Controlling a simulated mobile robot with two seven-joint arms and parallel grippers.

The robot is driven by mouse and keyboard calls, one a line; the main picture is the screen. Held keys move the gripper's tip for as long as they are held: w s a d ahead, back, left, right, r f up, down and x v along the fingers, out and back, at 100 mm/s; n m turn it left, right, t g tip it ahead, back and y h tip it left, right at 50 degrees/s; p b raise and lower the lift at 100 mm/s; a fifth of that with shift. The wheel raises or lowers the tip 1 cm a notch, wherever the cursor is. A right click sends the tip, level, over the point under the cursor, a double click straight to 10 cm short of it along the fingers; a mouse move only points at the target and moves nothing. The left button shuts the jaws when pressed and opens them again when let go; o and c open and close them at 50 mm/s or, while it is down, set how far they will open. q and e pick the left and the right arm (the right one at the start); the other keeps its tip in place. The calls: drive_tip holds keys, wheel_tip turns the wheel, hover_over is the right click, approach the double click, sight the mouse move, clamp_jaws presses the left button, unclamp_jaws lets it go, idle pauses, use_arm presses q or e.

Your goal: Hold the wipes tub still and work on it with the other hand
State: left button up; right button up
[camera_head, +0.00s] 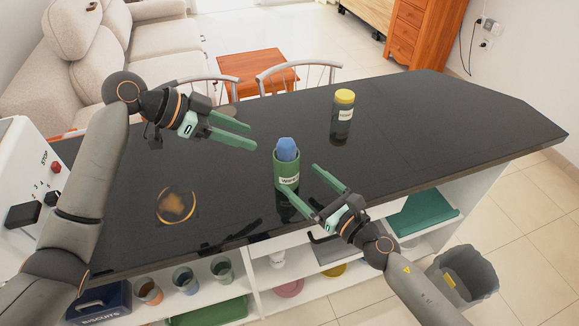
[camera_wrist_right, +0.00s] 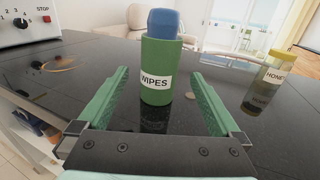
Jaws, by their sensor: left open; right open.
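The wipes tub (camera_head: 286,172) is a green cylinder with a white WIPES label, upright on the dark counter (camera_head: 430,120). A blue piece (camera_head: 287,149) stands up out of its top. The tub also shows in the right wrist view (camera_wrist_right: 158,72), ahead of and between my right fingers. My left gripper (camera_head: 254,134) is open and empty, to the left of the tub and above the counter. My right gripper (camera_head: 315,193) is open at the near right side of the tub, fingers pointing towards it. Neither gripper appears to hold the tub.
A honey jar (camera_head: 342,118) with a yellow lid stands behind and right of the tub. A round stained patch (camera_head: 177,205) lies on the left of the counter. A white appliance (camera_head: 25,170) stands at the far left.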

sight(294, 172)
drive_tip(key=x, duration=0.7)
drive_tip(key=shift+w+a, duration=0.1)
drive_tip(key=shift+w, duration=0.05)
drive_tip(key=c, duration=1.3)
drive_tip(key=shift+c, duration=0.2)
idle(0.8)
